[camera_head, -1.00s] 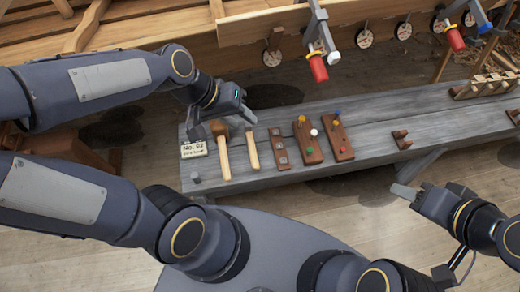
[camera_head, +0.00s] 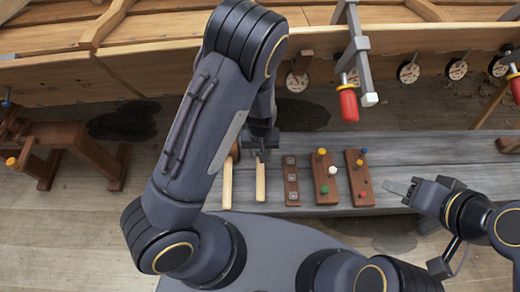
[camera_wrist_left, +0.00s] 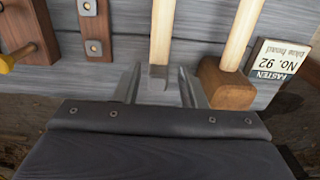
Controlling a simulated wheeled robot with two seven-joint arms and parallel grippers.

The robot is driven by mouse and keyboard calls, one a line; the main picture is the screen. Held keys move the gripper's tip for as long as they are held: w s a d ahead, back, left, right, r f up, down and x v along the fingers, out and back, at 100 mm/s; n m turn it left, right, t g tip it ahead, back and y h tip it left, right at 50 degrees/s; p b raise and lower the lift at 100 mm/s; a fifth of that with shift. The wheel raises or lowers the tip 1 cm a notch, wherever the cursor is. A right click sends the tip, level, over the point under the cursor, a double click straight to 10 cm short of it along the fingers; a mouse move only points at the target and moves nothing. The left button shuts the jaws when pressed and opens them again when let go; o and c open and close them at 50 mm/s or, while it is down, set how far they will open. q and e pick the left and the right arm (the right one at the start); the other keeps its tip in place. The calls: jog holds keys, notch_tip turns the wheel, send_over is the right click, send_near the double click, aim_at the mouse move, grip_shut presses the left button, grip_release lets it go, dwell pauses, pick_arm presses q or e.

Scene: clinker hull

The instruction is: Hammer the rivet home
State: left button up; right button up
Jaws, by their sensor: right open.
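A hammer with a pale wooden handle (camera_head: 260,183) lies on the grey bench; its small metal head (camera_wrist_left: 158,76) shows in the left wrist view. My left gripper (camera_head: 262,150) is over the head end. In the left wrist view its two fingers (camera_wrist_left: 159,90) are spread, one on each side of the metal head, with gaps. A wooden mallet (camera_wrist_left: 225,86) lies beside it. A card (camera_wrist_left: 277,62) reads "FASTEN No. 92 blue head". A board (camera_head: 356,172) holds a blue-headed peg (camera_head: 364,150). My right gripper (camera_head: 408,191) is open and empty at the bench's front edge.
Beside the hammer lie a strip with metal squares (camera_head: 291,180) and another board with coloured pegs (camera_head: 326,178). The bench right of the boards is clear.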

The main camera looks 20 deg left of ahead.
pick_arm(q)
jog(key=shift+f+b, duration=3.35)
jog(key=shift+f, duration=0.85)
grip_shut()
jog(key=shift+r+p, duration=0.4)
jog(key=shift+r, duration=0.05)
jog(key=shift+r, duration=0.25)
notch_tip(320, 180, up, 8)
jog(key=p, duration=0.7)
